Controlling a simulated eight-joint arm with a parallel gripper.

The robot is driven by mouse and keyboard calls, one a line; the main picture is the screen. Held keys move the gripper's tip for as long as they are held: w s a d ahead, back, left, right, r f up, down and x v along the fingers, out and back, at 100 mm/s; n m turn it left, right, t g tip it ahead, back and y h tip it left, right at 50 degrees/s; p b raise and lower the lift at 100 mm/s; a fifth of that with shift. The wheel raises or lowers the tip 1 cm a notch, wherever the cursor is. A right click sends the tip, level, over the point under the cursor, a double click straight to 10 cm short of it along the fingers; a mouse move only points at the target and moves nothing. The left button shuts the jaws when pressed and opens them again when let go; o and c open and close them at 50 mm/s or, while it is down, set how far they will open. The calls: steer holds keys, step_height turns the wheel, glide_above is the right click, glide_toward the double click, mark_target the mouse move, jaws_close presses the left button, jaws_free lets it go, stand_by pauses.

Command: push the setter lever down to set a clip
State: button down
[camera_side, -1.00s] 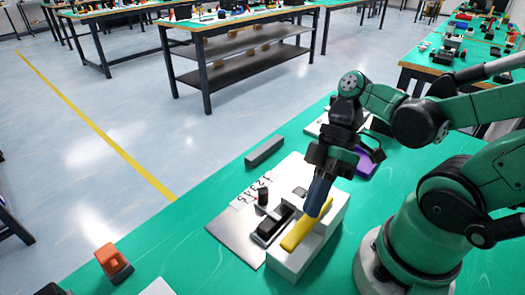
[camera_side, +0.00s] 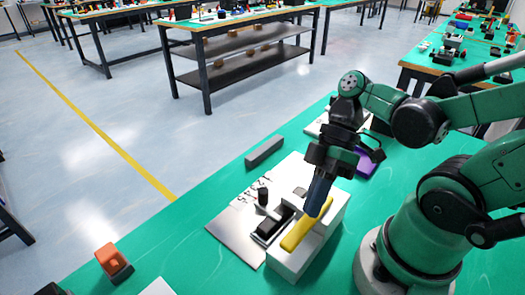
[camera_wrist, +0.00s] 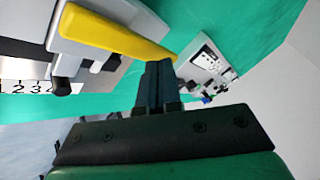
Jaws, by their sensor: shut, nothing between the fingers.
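The setter lever is a yellow bar (camera_side: 300,232) on top of a white block (camera_side: 290,264), beside a small black conveyor (camera_side: 270,226) on a grey plate. My gripper (camera_side: 315,212) is shut and empty, with its blue-grey fingertips at the far end of the lever, touching or just over it. In the wrist view the yellow lever (camera_wrist: 110,33) runs across the upper left, and the shut fingers (camera_wrist: 158,72) are by its end. I cannot tell from these views whether the fingertips press on the lever. A clip cannot be made out.
A black knob (camera_side: 263,196) stands on the plate (camera_side: 232,226) near printed numbers. A dark grey bar (camera_side: 264,152) lies behind it on the green table. A purple object (camera_side: 366,163) is behind my gripper. An orange-topped switch (camera_side: 112,260) sits at the lower left.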

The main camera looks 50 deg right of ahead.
steer(key=shift+f, duration=0.2)
stand_by(0.6)
steer(key=shift+f, duration=0.25)
steer(key=shift+f, duration=0.8)
stand_by(0.8)
steer(key=shift+r, duration=1.25)
steer(key=shift+r, duration=2.5)
